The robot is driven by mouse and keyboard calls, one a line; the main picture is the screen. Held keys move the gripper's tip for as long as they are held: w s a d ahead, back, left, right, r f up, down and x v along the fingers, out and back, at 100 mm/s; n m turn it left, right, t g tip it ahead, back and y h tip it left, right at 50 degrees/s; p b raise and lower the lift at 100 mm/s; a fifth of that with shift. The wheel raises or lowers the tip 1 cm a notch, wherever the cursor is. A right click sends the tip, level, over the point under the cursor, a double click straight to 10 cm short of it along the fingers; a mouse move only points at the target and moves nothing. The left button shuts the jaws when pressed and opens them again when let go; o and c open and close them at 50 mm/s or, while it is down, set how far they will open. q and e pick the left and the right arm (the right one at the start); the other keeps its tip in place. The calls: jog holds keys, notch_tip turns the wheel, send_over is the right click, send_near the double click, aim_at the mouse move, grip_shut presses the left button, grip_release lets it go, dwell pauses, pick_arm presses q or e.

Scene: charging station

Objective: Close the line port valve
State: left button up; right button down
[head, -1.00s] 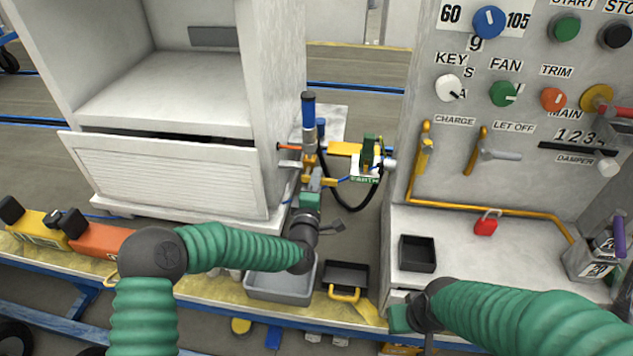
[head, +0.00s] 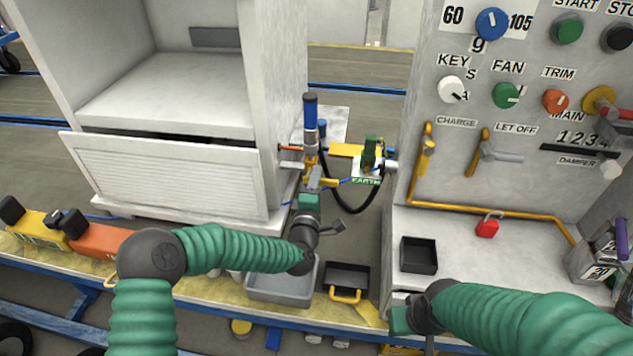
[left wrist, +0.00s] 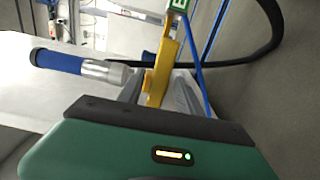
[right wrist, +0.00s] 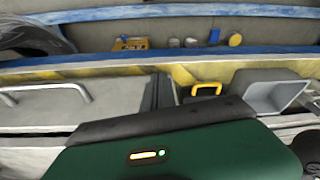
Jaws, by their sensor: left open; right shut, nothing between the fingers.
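A pipe fitting with a blue upright cylinder (head: 311,112) on a metal collar stands beside the white cabinet. Below it are yellow parts (head: 311,161), and I cannot tell which part is the line port valve. My left gripper (head: 315,178) is open at the yellow parts, just under the blue cylinder. In the left wrist view, the blue cylinder (left wrist: 58,61) lies at left and a yellow lever (left wrist: 162,62) runs up the middle, at the fingers. Whether they touch it is not clear. My right gripper (head: 398,318) is low at the console's front edge, shut and empty.
A green-handled fitting (head: 369,152) with an EARTH label and black hose (head: 350,206) is just right of the left gripper. The control panel (head: 455,190) has knobs and yellow piping. A grey bin (head: 283,288) and black tray (head: 346,276) lie below.

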pick_arm(q)
jog(key=s+a+p, duration=0.3)
jog(key=s, duration=1.3)
jog(key=shift+s, duration=0.25)
jog(key=shift+f, duration=0.1)
